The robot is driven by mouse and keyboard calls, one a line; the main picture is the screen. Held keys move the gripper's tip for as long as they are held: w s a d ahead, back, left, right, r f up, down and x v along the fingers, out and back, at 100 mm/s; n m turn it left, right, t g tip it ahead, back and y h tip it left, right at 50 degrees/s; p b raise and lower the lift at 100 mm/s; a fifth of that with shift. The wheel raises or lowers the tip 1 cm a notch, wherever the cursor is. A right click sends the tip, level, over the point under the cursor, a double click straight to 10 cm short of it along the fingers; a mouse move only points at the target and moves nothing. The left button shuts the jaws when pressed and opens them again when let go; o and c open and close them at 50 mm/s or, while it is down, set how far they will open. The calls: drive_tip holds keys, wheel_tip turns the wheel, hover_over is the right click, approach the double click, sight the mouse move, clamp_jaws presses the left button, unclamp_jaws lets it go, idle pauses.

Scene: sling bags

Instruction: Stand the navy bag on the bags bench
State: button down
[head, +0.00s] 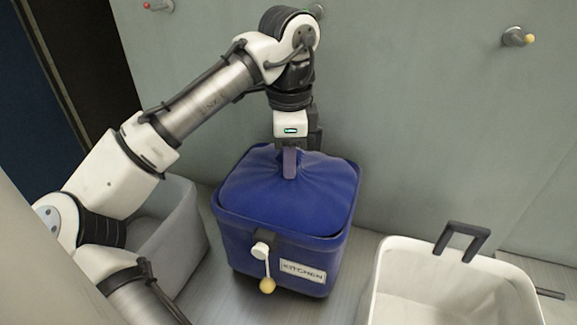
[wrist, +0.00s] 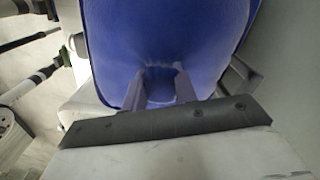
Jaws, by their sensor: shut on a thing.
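The navy bag (head: 270,190) bulges up out of a blue bin labelled KITCHEN (head: 300,262). Its lower part is hidden inside the bin. My gripper (head: 290,168) comes straight down from above and is shut on the gathered top of the bag, near its middle. In the wrist view the bag's blue cloth (wrist: 160,35) fills the upper middle. There my two fingers (wrist: 160,85) pinch a fold of it. I cannot make out the bags bench in either view.
An open white bin (head: 455,290) with a dark handle stands at the front right. A grey bin (head: 175,235) stands on the left, partly behind my arm. A yellow-tipped peg (head: 517,37) sticks out of the grey wall behind. A pale knob lever hangs on the blue bin's front (head: 264,265).

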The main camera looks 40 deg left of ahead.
drive_tip(key=shift+f, duration=1.3)
drive_tip(key=shift+f, duration=0.1)
drive_tip(key=c, duration=1.1)
unclamp_jaws()
wheel_tip(320, 180, up, 12)
